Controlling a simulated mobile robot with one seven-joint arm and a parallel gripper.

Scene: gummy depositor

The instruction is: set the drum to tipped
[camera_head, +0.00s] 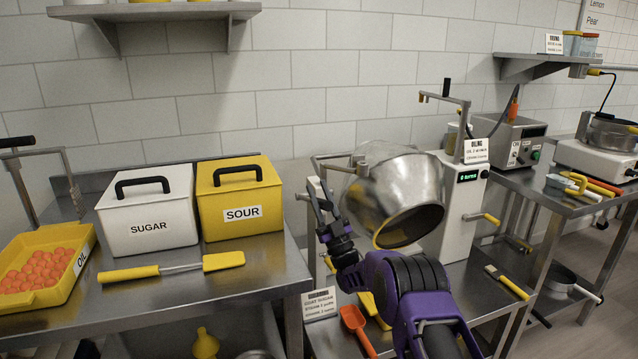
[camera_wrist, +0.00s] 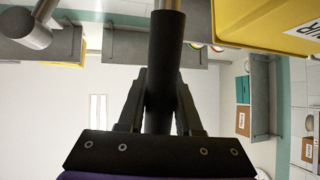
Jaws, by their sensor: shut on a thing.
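The steel drum (camera_head: 385,185) sits on the white oiling machine in the middle of the head view. It is tilted, with its dark open mouth facing low and towards the front right. My gripper (camera_head: 325,212) is at the left side of the drum. In the wrist view my gripper (camera_wrist: 162,100) is shut on a black cylindrical handle (camera_wrist: 167,50), which continues into a metal rod at the top. In the head view the held handle is mostly hidden by my fingers and wrist.
A white sugar bin (camera_head: 148,215) and a yellow sour bin (camera_head: 238,205) stand on the left table, close to my gripper. A yellow-handled spatula (camera_head: 170,268) lies before them. An orange scoop (camera_head: 357,325) and a brush (camera_head: 507,283) lie below the drum.

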